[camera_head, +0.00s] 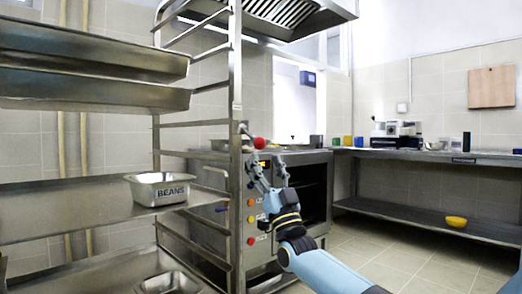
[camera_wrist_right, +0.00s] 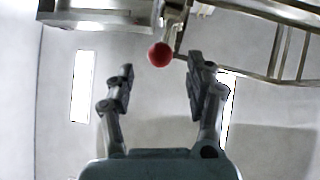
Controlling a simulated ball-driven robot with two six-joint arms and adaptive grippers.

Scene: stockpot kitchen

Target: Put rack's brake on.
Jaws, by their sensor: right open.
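The rack is a tall steel frame with upright posts (camera_head: 236,120) and side rails, standing left of centre in the head view. A red ball knob (camera_head: 259,142) sits beside its front post, on what looks like a short metal lever. In the right wrist view the red ball (camera_wrist_right: 160,54) shows ahead, at the level of the fingertips in the picture, beside a metal post. My right gripper (camera_head: 266,164) is open and empty, just below the ball in the head view; its fingers (camera_wrist_right: 161,68) appear apart from the ball. My left gripper is not in view.
A steel pan marked BEANS (camera_head: 160,189) stands on a shelf at left. An oven with coloured knobs (camera_head: 251,218) is behind my right gripper. A counter (camera_head: 440,155) with small items runs along the right wall, a yellow bowl (camera_head: 456,221) below. The floor at right is clear.

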